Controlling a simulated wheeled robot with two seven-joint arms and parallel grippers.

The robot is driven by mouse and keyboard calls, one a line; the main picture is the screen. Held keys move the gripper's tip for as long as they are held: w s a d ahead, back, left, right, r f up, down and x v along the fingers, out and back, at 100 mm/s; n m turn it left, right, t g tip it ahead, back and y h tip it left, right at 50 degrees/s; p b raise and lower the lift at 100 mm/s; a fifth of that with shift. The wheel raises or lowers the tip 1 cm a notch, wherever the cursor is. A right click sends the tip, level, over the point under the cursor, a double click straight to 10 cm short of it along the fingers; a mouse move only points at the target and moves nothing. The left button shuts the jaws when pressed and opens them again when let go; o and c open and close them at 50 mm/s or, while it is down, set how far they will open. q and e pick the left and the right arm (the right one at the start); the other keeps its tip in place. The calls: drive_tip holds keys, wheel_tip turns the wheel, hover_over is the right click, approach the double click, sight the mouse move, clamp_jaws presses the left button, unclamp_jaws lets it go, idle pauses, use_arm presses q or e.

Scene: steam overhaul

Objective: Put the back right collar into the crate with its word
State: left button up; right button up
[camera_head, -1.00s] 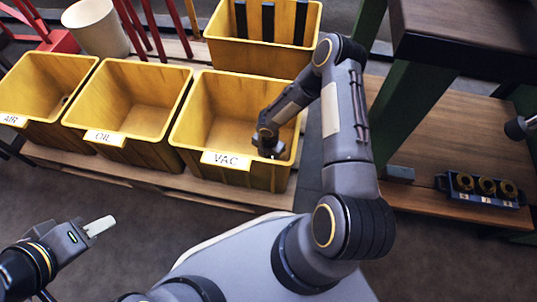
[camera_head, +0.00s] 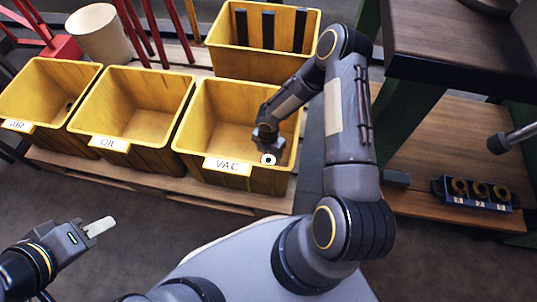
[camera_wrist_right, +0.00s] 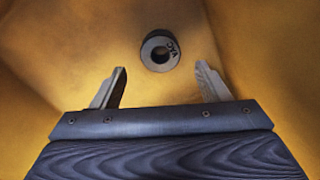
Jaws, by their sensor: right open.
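In the head view the collar (camera_head: 268,159) is at the mouth of my right gripper (camera_head: 265,142), inside the yellow crate labelled VAC (camera_head: 229,167). Whether the collar rests on the crate floor or is in the air I cannot tell. My right gripper (camera_wrist_right: 160,76) is open, its fingers spread. My left gripper (camera_head: 92,231) is at lower left, away from the crates; its fingers overlap in view.
Yellow crates labelled AIR (camera_head: 18,125) and OIL (camera_head: 110,143) stand left of VAC; a small dark thing lies in AIR. Another yellow crate (camera_head: 225,50) with dark bars stands behind. A blue rack (camera_head: 440,190) with brass rings sits on the right shelf (camera_head: 400,205).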

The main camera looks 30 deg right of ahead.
wheel_tip(320, 180, up, 6)
drive_tip(key=p, duration=0.2)
idle(0.6)
